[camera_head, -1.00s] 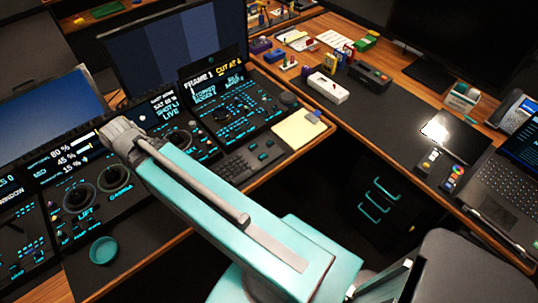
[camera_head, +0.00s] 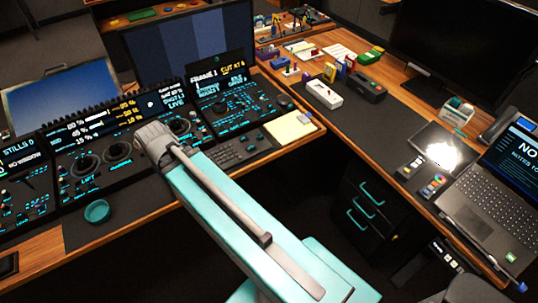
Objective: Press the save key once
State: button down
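A trackball panel and other dark control panels run along the left desk. The middle panel (camera_head: 120,150) has teal-lit keys, round trackball rings and a yellow and white readout. A right panel (camera_head: 235,100) has a lit display at its top and several small keys, and a left panel (camera_head: 25,195) shows "STILLS 0". The key labels are too small to read, so I cannot tell which is the save key. My teal arm reaches up from the bottom, and its grey joint is in front of part of the panels. My gripper is not in view.
A teal cup (camera_head: 97,211) stands on the desk's front mat. A keypad (camera_head: 245,148) and yellow notes (camera_head: 290,128) lie right of the arm. The right desk carries a laptop (camera_head: 485,200), a white strip (camera_head: 323,94) and other small items. Drawers (camera_head: 365,210) stand below it.

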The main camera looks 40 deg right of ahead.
aim_at(251, 147)
jog(key=k, duration=1.7)
jog(key=z, duration=1.05)
jog(key=i, duration=1.05)
jog(key=u, duration=0.1)
